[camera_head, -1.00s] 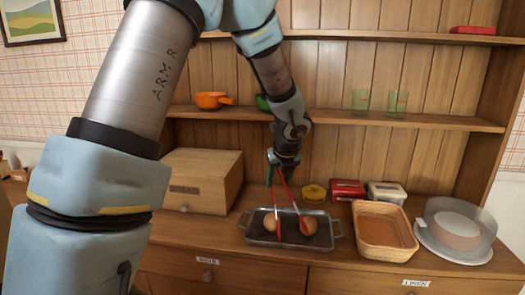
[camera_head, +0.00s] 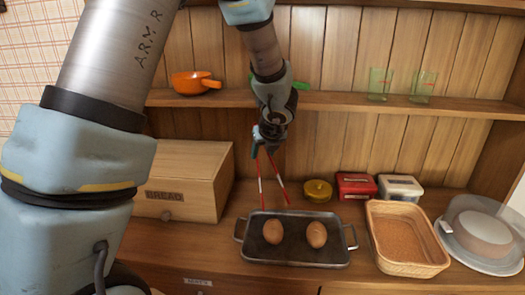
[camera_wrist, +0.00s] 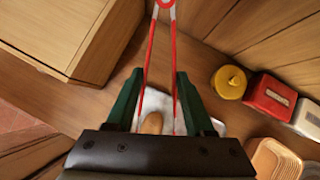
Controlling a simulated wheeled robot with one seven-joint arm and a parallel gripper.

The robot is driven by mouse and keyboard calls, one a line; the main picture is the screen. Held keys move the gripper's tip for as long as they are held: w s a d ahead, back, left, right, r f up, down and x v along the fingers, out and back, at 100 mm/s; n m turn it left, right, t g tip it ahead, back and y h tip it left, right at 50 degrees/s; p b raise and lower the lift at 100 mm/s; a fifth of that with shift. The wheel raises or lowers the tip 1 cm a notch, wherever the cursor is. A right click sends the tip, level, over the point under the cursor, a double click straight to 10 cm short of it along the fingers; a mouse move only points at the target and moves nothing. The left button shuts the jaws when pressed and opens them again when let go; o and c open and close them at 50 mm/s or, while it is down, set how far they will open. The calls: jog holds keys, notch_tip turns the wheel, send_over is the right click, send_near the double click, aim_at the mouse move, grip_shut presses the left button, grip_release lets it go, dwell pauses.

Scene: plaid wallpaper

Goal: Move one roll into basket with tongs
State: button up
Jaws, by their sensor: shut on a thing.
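My gripper (camera_head: 266,148) is shut on red tongs (camera_head: 278,180), which hang open below it. Their arms are spread, with nothing seen between the tips. Two brown rolls, the left roll (camera_head: 273,232) and the right roll (camera_head: 317,235), lie apart on a dark metal tray (camera_head: 295,254). In the head view the tongs' tips show above the tray's back rim, clear of both rolls. The wrist view shows the green fingers (camera_wrist: 160,95) around the tongs (camera_wrist: 174,70), and part of one roll (camera_wrist: 152,123). The empty wicker basket (camera_head: 407,268) stands right of the tray.
A wooden bread box (camera_head: 184,178) stands at left. A yellow tin (camera_head: 318,191), a red box (camera_head: 356,187) and a white box (camera_head: 400,188) stand behind the tray and basket. A clear-domed plate (camera_head: 480,240) is at right. A shelf (camera_head: 340,101) holding an orange pan (camera_head: 192,84) crosses above.

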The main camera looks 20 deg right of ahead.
jog(key=shift+f, duration=0.1)
notch_tip(320, 180, down, 10)
jog(key=b, duration=0.9)
jog(key=shift+o, duration=0.4)
grip_shut()
notch_tip(320, 180, up, 12)
jog(key=p, duration=0.9)
dwell(0.3)
